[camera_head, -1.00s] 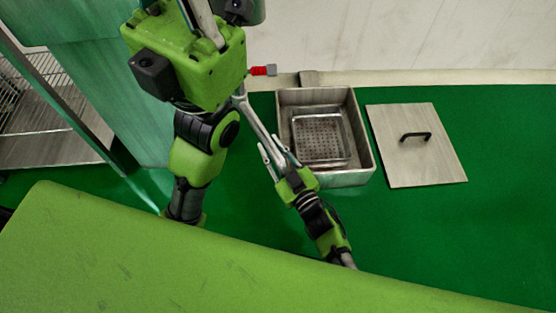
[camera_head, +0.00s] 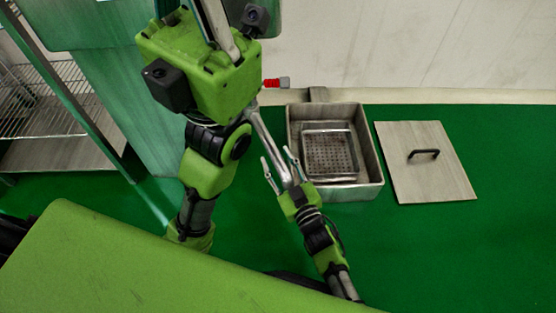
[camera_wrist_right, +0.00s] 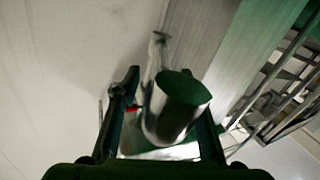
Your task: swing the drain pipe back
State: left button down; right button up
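The drain pipe (camera_head: 265,135) is a bright metal tube. It slopes down and right from behind my left arm toward the side of a metal floor box. My right gripper (camera_head: 278,160) is at its lower end, with one finger on each side of the pipe. In the right wrist view the pipe's round end (camera_wrist_right: 182,88) shows large between the fingers (camera_wrist_right: 163,105), with a gap at the left finger. The fingers look open, not closed on it. My left gripper's green body (camera_head: 200,65) is close to the head camera; its fingertips are cut off or hidden.
The metal floor box (camera_head: 373,170) holds a perforated basket (camera_head: 330,155). Its lid (camera_head: 425,175) with a black handle lies on the green floor to the right. A red-handled valve (camera_head: 272,83) is near the wall. A wire rack (camera_head: 45,100) stands at the left.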

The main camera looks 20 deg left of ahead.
notch_tip(320, 180, up, 10)
jog(key=shift+r, duration=0.1)
dwell(0.5)
